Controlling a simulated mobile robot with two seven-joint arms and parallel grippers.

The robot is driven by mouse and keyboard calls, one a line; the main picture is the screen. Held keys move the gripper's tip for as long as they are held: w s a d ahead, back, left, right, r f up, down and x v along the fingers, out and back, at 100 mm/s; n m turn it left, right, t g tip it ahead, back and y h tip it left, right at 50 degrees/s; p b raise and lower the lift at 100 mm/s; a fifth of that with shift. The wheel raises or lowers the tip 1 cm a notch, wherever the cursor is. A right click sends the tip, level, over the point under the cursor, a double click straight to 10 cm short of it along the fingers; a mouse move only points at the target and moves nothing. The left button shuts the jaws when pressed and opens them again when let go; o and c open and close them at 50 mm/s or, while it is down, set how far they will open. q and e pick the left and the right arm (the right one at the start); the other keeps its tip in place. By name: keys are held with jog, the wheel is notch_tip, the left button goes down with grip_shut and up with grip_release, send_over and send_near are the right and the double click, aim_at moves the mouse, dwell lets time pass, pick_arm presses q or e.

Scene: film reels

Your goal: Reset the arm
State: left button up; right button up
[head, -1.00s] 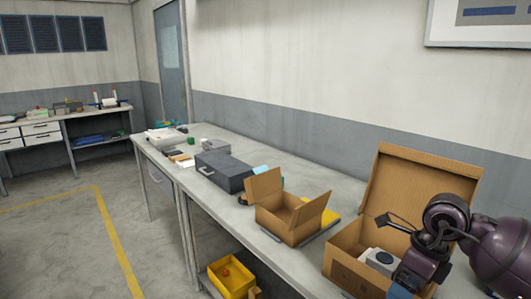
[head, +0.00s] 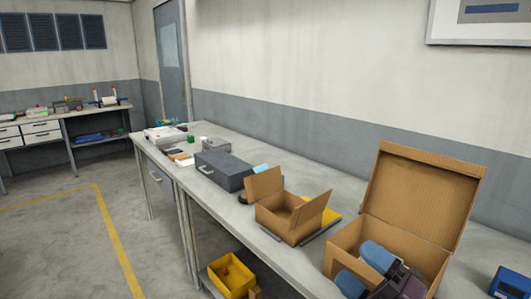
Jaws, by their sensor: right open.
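My right gripper (head: 364,270) shows at the lower right, its two blue fingertips spread apart and empty. It is in front of and over the large open cardboard box (head: 341,249), whose lid (head: 424,193) stands up at the back. The gripper covers much of the box's inside, so what lies in it is hidden. My left gripper is out of view.
A smaller open cardboard box (head: 285,222) stands on the long grey workbench (head: 318,178), with a dark grey case (head: 222,170) farther back. A blue object (head: 510,283) is at the right edge. A yellow bin (head: 231,278) sits below the bench.

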jog(key=s+d+f+m+g+h, duration=0.1)
jog(key=s+d+f+m+h, duration=0.2)
jog(key=d+f+m+h, duration=0.55)
jog(key=s+d+f+m+h, duration=0.3)
jog(key=d+f+m+h, duration=0.15)
jog(key=m+h, duration=0.7)
jog(key=s+a+f+m+g+y, duration=0.1)
jog(key=s+f+m+g+y, duration=0.15)
jog(key=s+f+g, duration=0.5)
jog(key=s+f+m+g+y, duration=0.1)
jog(key=s+f+m+g, duration=0.3)
jog(key=s, duration=0.6)
jog(key=w+f+t, duration=0.6)
jog(key=f+t, duration=0.2)
jog(key=f, duration=0.2)
jog(key=shift+w+a+f+y, duration=0.2)
jog(key=shift+w+f+y, duration=0.05)
jog(key=shift+w+y, duration=0.1)
